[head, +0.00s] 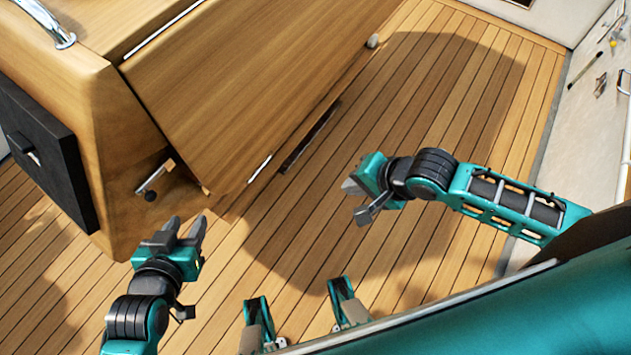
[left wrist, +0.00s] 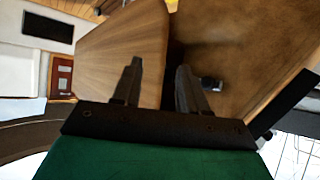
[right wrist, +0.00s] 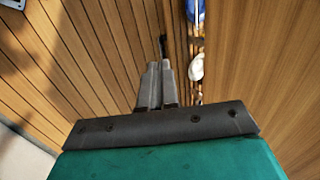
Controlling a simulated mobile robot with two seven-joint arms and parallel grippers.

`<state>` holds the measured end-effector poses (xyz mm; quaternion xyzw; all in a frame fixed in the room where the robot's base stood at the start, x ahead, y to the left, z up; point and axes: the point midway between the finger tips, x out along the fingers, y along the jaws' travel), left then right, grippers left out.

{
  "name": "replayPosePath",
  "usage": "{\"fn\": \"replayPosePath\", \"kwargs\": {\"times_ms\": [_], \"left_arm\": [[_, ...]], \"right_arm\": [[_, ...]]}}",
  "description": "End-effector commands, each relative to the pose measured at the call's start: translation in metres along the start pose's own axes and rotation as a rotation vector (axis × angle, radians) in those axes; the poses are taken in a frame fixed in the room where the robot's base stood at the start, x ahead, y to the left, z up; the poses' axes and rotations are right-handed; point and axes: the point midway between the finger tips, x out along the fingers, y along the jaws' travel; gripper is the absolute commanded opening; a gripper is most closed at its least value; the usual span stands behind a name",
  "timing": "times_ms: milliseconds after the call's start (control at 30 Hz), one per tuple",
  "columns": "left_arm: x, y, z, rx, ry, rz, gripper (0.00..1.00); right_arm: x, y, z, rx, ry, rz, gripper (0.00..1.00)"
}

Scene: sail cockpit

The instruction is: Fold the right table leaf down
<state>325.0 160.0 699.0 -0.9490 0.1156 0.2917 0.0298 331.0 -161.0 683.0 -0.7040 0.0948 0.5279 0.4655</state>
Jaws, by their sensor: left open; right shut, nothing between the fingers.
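The right table leaf (head: 245,80) is a wooden panel along the table's right side. It slopes down from its hinge line toward the deck. My left gripper (head: 186,224) is open and empty, just in front of the leaf's near lower corner. In the left wrist view, the leaf (left wrist: 125,45) lies ahead of the left finger and the table's wooden body (left wrist: 240,50) ahead of the right. My right gripper (head: 350,187) is shut and empty, out over the deck to the right of the leaf, apart from it. Its closed fingers show in the right wrist view (right wrist: 155,85).
A metal bracket (head: 153,180) with a dark knob sticks out of the table's end beneath the leaf. A black panel (head: 45,150) is on that end. A steel rail (head: 50,25) is on top. The plank deck (head: 440,100) is clear up to the white side wall (head: 590,120).

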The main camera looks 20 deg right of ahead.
Motion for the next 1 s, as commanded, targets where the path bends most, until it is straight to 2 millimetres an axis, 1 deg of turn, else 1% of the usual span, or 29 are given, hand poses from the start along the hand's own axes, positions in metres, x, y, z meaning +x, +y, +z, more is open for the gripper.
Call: {"fn": "replayPosePath", "kwargs": {"times_ms": [67, 167, 467, 567, 600, 800, 1000], "left_arm": [[0.001, 0.000, 0.001, 0.000, 0.000, 0.001, 0.43], [0.004, 0.002, 0.003, -0.001, 0.002, 0.006, 0.43], [0.016, 0.010, 0.009, -0.005, 0.008, 0.027, 0.43], [0.021, 0.009, 0.017, -0.005, 0.007, 0.027, 0.43], [0.022, 0.009, 0.019, -0.005, 0.007, 0.027, 0.43], [0.027, 0.009, 0.025, -0.005, 0.007, 0.026, 0.43], [0.027, 0.009, 0.026, -0.005, 0.008, 0.026, 0.43]], "right_arm": [[0.005, 0.001, 0.002, 0.018, -0.006, 0.004, 0.00], [0.019, 0.002, 0.002, 0.018, -0.006, 0.003, 0.00], [0.083, 0.002, 0.001, 0.013, -0.004, 0.002, 0.00], [0.103, 0.002, 0.001, 0.012, -0.003, 0.001, 0.00], [0.109, -0.001, 0.001, 0.011, -0.003, -0.001, 0.00], [0.129, -0.015, 0.001, 0.012, -0.003, 0.002, 0.00], [0.134, -0.019, 0.002, 0.011, -0.004, 0.003, 0.00]]}}
